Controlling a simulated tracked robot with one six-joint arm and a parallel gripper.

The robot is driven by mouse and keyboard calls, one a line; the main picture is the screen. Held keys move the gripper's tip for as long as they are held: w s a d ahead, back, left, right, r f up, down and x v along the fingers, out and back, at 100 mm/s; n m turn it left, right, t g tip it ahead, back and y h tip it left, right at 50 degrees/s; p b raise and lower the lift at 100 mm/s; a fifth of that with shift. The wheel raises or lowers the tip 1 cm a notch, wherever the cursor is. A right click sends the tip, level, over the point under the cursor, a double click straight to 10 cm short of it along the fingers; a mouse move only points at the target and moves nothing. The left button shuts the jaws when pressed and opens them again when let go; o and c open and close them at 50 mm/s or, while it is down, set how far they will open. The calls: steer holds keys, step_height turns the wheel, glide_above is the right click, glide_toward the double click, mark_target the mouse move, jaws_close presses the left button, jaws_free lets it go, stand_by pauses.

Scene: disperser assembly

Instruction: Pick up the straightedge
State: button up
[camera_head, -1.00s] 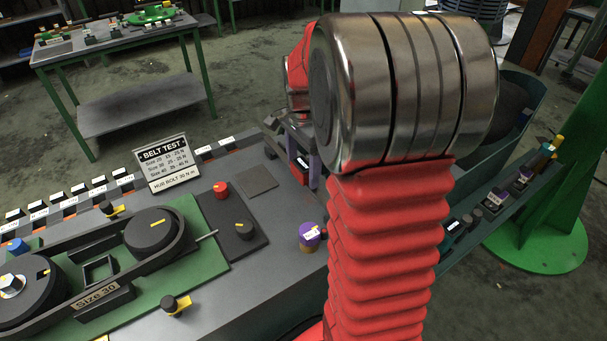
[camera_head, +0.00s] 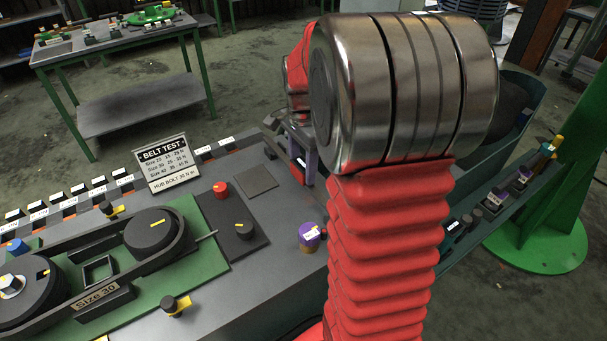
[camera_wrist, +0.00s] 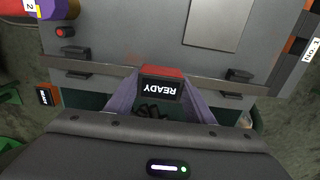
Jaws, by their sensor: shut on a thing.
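The straightedge (camera_wrist: 105,69) appears to be the long, thin grey-brown bar crossing the wrist view. At its middle is a red and black block (camera_wrist: 162,86) marked READY, upside down in this view. My gripper (camera_wrist: 162,80) has its two purple fingers shut on this block, one on each side. Dark brackets (camera_wrist: 236,76) lie by the bar toward each end; I cannot tell whether the bar touches them. In the head view my gripper (camera_head: 302,155) is at the bench's far edge, partly behind my arm, which hides most of the bar.
The grey bench top (camera_head: 225,295) carries a green belt fixture (camera_head: 205,268), a red knob (camera_head: 221,188), a purple-topped cylinder (camera_head: 309,235) and a BELT TEST sign (camera_head: 163,160). A green post (camera_head: 545,225) stands at right. Open floor lies beyond the bench.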

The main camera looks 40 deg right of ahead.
mark_target(303, 165)
steer(key=shift+r, duration=0.2)
step_height(303, 165, up, 9)
steer(key=shift+r, duration=0.4)
steer(key=shift+s, duration=0.1)
stand_by(1.5)
